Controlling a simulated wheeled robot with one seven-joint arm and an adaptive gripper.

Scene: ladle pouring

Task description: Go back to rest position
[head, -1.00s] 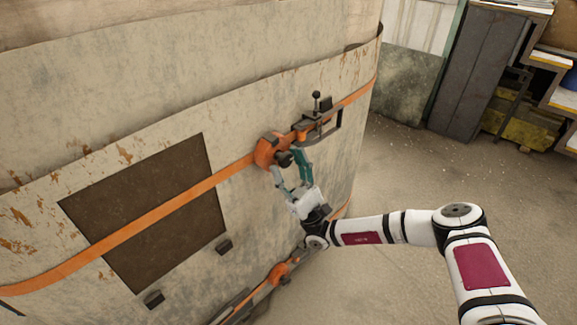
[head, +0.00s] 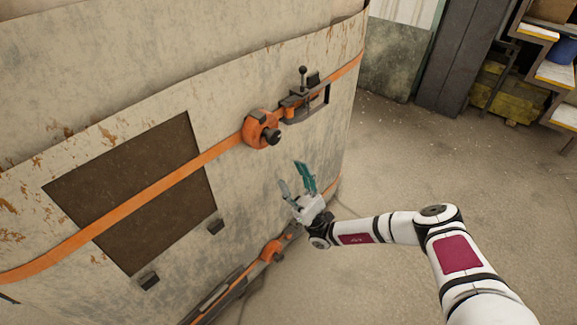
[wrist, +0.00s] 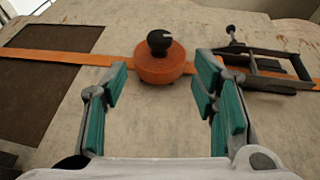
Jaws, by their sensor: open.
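My gripper (head: 297,180) is open and empty, with teal pads on its fingers. In the head view it is below and a little right of an orange round fitting with a dark knob (head: 262,129), apart from it. In the wrist view the fitting (wrist: 160,63) shows beyond and between my open fingers (wrist: 160,100). My arm reaches in from the lower right of the head view.
The fitting sits on an orange band (head: 150,195) around a large worn vessel (head: 110,100). A black lever clamp (head: 304,98) is right of it. A lower orange fitting (head: 271,251) is below my gripper. Open floor (head: 420,165) lies to the right, with shelves (head: 550,60) behind.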

